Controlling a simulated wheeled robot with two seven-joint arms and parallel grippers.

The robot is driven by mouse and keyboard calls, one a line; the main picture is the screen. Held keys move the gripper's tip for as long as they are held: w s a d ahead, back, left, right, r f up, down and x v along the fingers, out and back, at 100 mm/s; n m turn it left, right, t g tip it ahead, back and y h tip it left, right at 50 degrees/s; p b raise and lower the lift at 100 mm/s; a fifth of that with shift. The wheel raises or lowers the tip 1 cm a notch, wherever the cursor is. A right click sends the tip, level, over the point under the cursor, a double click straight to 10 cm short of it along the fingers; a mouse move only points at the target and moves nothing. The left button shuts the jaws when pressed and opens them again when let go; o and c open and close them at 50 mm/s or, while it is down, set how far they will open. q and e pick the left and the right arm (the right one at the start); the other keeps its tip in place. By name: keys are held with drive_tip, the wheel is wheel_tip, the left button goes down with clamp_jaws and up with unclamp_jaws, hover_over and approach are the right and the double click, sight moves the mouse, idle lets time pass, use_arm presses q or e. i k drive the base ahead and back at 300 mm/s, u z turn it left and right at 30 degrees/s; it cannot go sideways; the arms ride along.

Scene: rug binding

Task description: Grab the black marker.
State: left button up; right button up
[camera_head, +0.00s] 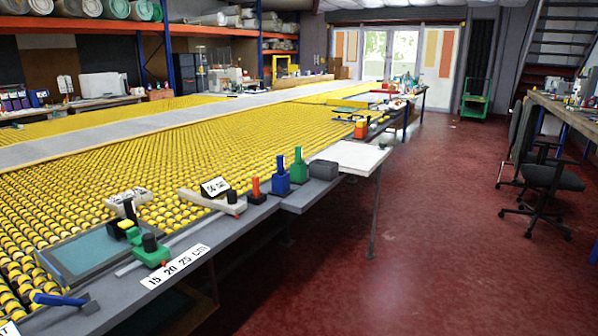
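I cannot make out a black marker for certain in the head view. Small dark things stand along the near edge of the long table (236,227): a black block with an orange-red top (256,191), a green tool with a black knob (151,250), and a black and yellow piece (124,225). They are too small to tell whether a marker is among them. Neither of my grippers is in view.
A blue-handled hammer (62,299) lies at the table's near left. Blue (281,180) and green (299,168) blocks and a dark grey block (323,169) stand farther along the edge. A black chair (549,180) is at right. The red floor (430,240) between is clear.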

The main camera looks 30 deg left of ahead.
sight(130, 211)
drive_tip(key=u, duration=2.2)
drive_tip(key=k, duration=0.3)
drive_tip(key=z, duration=0.4)
drive_tip(key=i, duration=0.95)
drive_tip(key=u, duration=0.65)
